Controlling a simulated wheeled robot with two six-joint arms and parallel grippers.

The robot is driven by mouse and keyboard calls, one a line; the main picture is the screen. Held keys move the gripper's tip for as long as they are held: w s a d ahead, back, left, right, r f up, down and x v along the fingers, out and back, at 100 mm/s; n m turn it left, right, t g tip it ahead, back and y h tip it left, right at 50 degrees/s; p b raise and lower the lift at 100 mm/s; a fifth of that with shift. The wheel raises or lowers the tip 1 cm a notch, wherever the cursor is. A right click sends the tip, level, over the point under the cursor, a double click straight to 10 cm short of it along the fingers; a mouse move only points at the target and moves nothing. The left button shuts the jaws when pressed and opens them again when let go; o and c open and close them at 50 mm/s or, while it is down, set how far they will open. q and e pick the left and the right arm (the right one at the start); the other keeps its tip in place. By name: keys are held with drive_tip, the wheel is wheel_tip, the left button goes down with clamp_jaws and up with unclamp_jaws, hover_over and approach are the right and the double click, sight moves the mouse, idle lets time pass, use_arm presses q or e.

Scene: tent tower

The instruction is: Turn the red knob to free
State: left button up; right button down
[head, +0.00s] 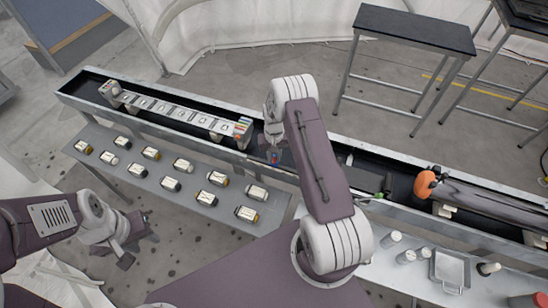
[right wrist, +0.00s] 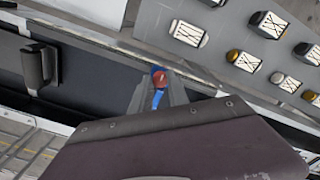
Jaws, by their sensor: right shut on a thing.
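The red knob (right wrist: 159,78) shows in the right wrist view as a small red cap with blue beside it. It lies between the grey fingertips of my right gripper (right wrist: 158,92), which is shut on it. In the head view my right gripper (head: 274,155) points down at the long trough, right of the panel with white labels; my arm hides part of this spot. The knob's pointing direction is too small to read. My left gripper (head: 138,245) hangs low at the left, away from the knob, and its jaw opening is unclear.
A panel with white labels (head: 178,112) stands in the trough (head: 78,91). Several small labelled jars stand on the grey shelf (head: 110,160) in front. A black-topped table (head: 415,28) stands behind.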

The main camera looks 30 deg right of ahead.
sight(274, 159)
drive_tip(key=c, duration=1.3)
unclamp_jaws()
drive_tip(key=shift+r, duration=0.3)
wheel_tip(274, 159, up, 8)
drive_tip(key=b, duration=0.3)
drive_tip(key=shift+r, duration=0.25)
